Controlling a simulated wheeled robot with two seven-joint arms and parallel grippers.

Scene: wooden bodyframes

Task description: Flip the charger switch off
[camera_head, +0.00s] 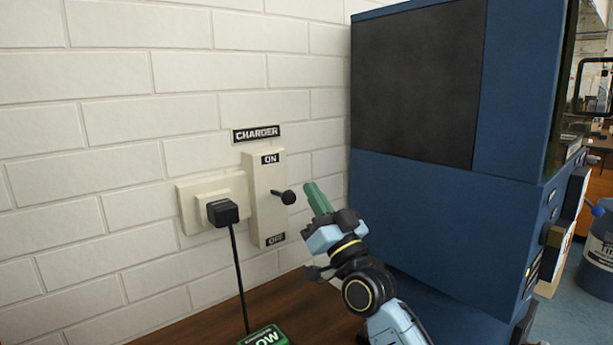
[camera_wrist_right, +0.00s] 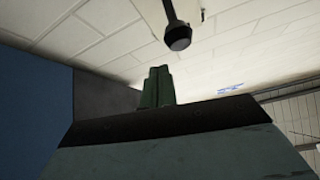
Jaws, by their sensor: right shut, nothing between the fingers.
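The charger switch (camera_head: 266,212) is a tall cream box on the white brick wall, marked ON at the top and OFF at the bottom, under a CHARGER label (camera_head: 257,133). Its black lever (camera_head: 285,197) sticks out from about mid-height, ending in a round knob. My right gripper (camera_head: 316,197), with green fingers, is shut and empty just right of the knob, with a small gap between them. In the right wrist view the knob (camera_wrist_right: 178,37) hangs past the fingertips (camera_wrist_right: 158,72), apart from them. My left gripper is not in view.
A black plug (camera_head: 223,212) sits in a socket left of the switch, its cable running down to a green device (camera_head: 265,337) on the brown wooden surface (camera_head: 300,303). A large blue cabinet (camera_head: 450,190) stands close on the right of my right arm.

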